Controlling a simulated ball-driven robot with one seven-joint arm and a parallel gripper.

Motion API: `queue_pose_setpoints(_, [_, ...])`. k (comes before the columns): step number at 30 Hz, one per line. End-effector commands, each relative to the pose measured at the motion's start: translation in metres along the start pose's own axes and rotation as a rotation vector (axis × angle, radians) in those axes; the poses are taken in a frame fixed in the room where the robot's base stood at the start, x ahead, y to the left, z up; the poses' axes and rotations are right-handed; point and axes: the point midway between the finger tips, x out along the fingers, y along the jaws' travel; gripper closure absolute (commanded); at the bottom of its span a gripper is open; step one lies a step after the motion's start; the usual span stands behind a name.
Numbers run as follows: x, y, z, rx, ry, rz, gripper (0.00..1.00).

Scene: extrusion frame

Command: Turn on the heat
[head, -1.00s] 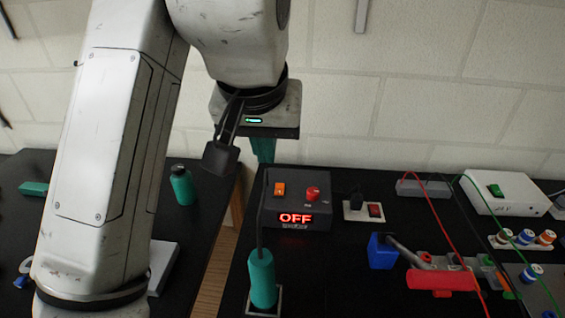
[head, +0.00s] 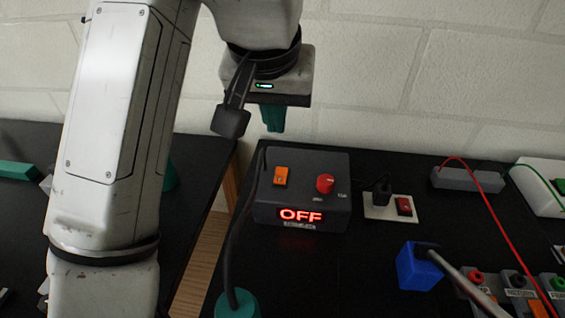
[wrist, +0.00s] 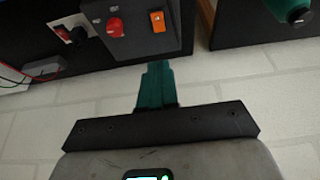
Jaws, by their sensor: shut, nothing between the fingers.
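The heat controller is a dark box (head: 299,195) on the black bench, with a red lit display (head: 300,215) reading OFF. On its top are an orange switch (head: 281,175) and a red knob (head: 325,183). The switch (wrist: 158,21) and knob (wrist: 115,27) also show in the wrist view. My gripper (head: 273,118) has teal fingers, shut and empty, above and behind the box, near the wall. In the wrist view its fingers (wrist: 154,82) point toward the box, apart from it.
A socket plate with a red switch (head: 404,205) and black plug (head: 381,193) sits right of the box. A blue holder (head: 420,265) with a soldering iron stands in front. A black cable runs along the box's left side to a teal-handled item (head: 236,304).

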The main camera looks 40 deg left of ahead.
Motion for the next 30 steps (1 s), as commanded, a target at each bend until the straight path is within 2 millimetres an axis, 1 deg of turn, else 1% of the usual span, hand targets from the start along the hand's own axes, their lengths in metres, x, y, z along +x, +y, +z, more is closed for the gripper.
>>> queue_pose_setpoints(10, [0.0,0.0,0.0,0.0,0.0,0.0,1.0])
queue_pose_setpoints(14, [0.007,0.0,0.0,0.0,-0.001,0.001,1.0])
queue_pose_setpoints(17, [0.019,0.0,0.001,-0.001,-0.002,0.001,1.0])
queue_pose_setpoints(20, [0.037,0.0,0.001,-0.002,-0.004,0.0,1.0])
queue_pose_setpoints(30, [0.102,0.0,0.001,-0.001,-0.002,0.0,1.0])
